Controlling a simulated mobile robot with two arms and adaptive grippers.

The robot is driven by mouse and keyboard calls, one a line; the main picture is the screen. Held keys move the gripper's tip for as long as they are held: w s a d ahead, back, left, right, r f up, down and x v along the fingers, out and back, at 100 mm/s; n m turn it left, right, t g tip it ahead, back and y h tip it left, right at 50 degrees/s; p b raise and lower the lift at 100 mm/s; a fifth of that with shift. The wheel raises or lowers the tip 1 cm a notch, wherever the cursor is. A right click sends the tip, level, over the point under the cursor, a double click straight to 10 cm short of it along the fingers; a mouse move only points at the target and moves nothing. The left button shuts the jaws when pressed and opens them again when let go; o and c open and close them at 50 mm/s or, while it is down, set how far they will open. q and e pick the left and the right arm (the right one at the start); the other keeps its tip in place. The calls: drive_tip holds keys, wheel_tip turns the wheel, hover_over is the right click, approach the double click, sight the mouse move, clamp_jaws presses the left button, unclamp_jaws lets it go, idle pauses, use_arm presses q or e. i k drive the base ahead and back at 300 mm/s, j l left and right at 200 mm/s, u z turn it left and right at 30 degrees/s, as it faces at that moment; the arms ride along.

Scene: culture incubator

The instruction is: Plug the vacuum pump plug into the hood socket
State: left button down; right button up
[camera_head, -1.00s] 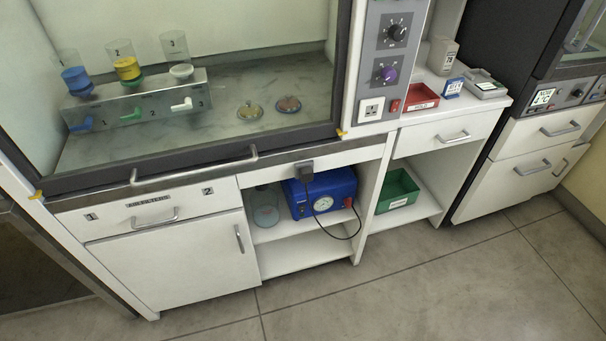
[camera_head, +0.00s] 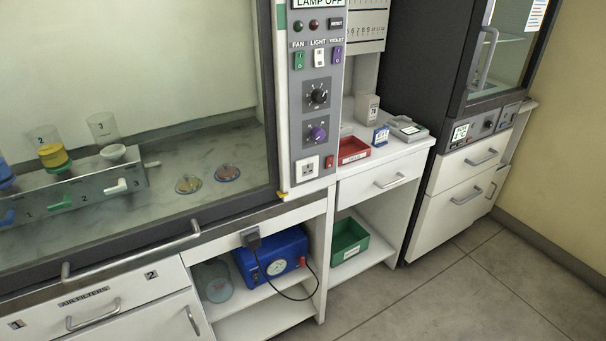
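The blue vacuum pump (camera_head: 280,254) with a round gauge stands on the upper shelf of the open bay under the hood. Its dark plug (camera_head: 250,238) sits at the hood's front edge, above the pump's left side. A black cable (camera_head: 283,292) loops from the plug below the pump and up to its right side. Nothing is plugged into the socket. Neither of my grippers shows in the head view.
A glass vessel (camera_head: 214,281) stands left of the pump. A green bin (camera_head: 349,241) sits on the shelf to the right. The right counter (camera_head: 385,160) bears a red tray (camera_head: 353,150) and small items. The floor (camera_head: 450,290) at front right is clear.

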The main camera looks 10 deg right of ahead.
sight(252, 241)
drive_tip(key=u, duration=0.2)
drive_tip(key=i+l+u, duration=0.1)
drive_tip(key=l+u, duration=0.85)
drive_tip(key=l, duration=0.95)
drive_tip(key=l+u, duration=0.1)
drive_tip(key=l, duration=0.95)
drive_tip(key=k, duration=0.05)
